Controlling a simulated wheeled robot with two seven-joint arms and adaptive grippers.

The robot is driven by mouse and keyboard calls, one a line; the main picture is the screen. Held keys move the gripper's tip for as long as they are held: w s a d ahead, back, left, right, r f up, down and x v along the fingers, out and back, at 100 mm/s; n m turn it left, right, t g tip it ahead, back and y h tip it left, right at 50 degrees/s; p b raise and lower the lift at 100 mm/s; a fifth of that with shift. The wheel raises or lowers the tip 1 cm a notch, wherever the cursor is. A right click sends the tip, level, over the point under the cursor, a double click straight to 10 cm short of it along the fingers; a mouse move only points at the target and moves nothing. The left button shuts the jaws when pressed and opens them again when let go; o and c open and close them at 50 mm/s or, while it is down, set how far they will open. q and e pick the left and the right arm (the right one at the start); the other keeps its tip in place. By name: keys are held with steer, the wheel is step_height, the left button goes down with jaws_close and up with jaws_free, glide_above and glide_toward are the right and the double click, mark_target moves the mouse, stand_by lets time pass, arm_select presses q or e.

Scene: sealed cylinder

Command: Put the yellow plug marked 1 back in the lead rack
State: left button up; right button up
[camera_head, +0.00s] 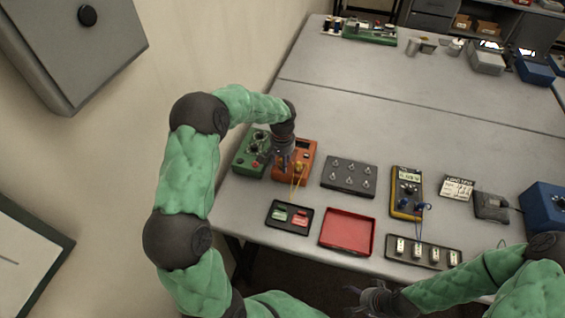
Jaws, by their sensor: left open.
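My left gripper (284,165) is open, pointing down over the orange device (306,148). Yellow plugs with a yellow lead (299,181) show at the orange device, right beside the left fingers. The mark 1 is too small to read, and the fingers partly hide this spot. A dark block with several metal posts (349,177) lies to the right. A black strip with several white pieces (423,251) lies at the front edge; I cannot tell which is the lead rack. My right gripper (358,298) is low at the front, off the table edge, apart from these things.
A green device (252,152) stands left of the orange one. A black tray with green and red pieces (289,217) and an empty red tray (347,232) lie in front. A yellow meter (407,190) with blue leads stands right. The table middle (400,125) is clear.

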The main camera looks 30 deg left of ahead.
arm_select(q)
jaws_close()
steer(key=shift+r, duration=0.2)
arm_select(e)
steer(key=shift+r, duration=0.15)
arm_select(q)
steer(key=shift+r+p, duration=1.85)
steer(key=shift+r, duration=1)
arm_select(e)
steer(key=shift+r, duration=1.65)
